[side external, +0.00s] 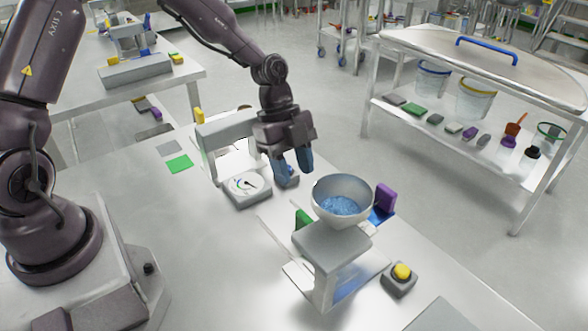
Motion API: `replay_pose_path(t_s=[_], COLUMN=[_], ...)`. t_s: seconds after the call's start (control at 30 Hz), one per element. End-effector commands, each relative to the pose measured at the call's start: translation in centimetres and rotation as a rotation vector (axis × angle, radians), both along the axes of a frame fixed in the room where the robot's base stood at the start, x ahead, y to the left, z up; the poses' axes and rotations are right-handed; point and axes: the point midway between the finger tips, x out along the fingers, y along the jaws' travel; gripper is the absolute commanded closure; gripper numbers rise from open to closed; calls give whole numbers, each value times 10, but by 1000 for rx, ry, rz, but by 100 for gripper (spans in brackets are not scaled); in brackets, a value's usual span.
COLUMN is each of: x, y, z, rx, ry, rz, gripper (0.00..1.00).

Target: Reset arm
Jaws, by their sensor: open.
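My gripper (292,168) hangs above the steel bench (190,230) with its blue-tipped fingers pointing down. It is open, and I see nothing held between the fingers. A white round dial unit (246,187) sits to the left of the fingers. A metal bowl (343,188) with blue granules (340,206) stands to the right of the gripper, on a grey stand (335,245).
A grey box with a yellow button (402,272) sits right of the stand. Purple (386,197) and green (304,219) blocks flank the bowl. A green square (179,162) lies flat at left. A second table (480,62) with a shelf stands across the floor.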

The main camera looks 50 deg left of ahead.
Motion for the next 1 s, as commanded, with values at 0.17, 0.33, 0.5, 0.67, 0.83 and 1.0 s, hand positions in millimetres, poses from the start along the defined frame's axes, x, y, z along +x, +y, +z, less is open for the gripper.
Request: replay_pose_path(t_s=[0.17,0.33,0.5,0.67,0.83,1.0], x=[-1,-21,-49,-76,-108,-140], y=[0,5,27,45,58,61], z=[0,-6,11,45,90,133], rx=[0,28,160,281,328,257], ry=[41,205,316,325,254,153], rz=[84,322,634,944,1271,1527], gripper=[57,57,57,57,57,57])
